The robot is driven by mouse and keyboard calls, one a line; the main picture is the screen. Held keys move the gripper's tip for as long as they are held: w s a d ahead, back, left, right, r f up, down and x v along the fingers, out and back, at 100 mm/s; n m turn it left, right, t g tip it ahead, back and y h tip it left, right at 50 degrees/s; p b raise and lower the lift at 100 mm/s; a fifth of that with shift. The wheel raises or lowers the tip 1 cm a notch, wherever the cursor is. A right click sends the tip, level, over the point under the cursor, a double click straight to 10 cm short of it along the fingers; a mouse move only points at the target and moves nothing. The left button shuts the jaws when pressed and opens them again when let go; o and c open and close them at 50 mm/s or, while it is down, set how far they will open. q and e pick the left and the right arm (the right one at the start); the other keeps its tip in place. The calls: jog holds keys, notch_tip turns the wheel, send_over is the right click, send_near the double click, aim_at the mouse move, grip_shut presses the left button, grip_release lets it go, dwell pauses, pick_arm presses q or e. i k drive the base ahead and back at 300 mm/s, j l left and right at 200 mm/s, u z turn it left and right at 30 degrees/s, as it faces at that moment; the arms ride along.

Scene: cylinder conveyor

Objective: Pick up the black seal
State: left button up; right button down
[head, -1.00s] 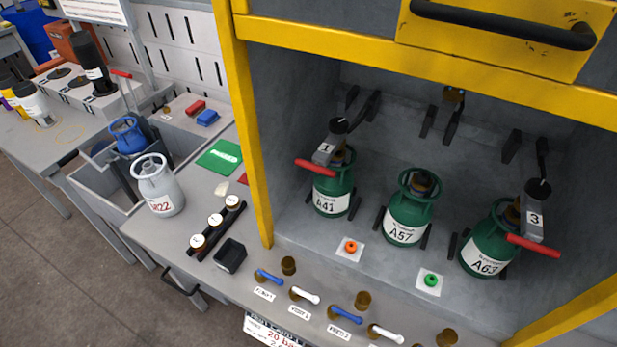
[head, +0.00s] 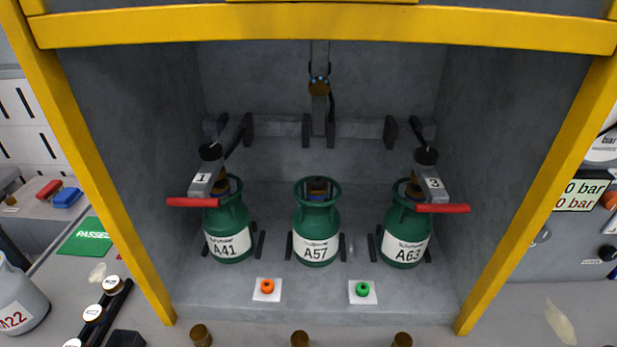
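I cannot make out a black seal in the head view. An orange ring-shaped seal (head: 267,286) lies on a white card on the cabinet floor at the front. A green ring-shaped seal (head: 362,289) lies on another white card to its right. Behind them stand three green cylinders, A41 (head: 228,230), A57 (head: 316,225) and A63 (head: 405,230), all upright. Neither of my grippers is in view.
Fittings with red handles, marked 1 (head: 201,178) and 3 (head: 433,184), sit on the outer cylinders. A yellow frame (head: 330,27) borders the cabinet. A grey cylinder (head: 18,300), capped items on a black rack (head: 101,312) and a green PASSED mat (head: 85,237) are at left.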

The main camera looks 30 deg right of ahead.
aim_at(317, 183)
jog(key=j+z, duration=0.2)
jog(key=j, duration=0.35)
jog(key=j+z, duration=0.25)
jog(key=j, duration=0.25)
jog(key=k+j+z, duration=0.2)
jog(key=j, duration=0.3)
jog(key=i, duration=0.05)
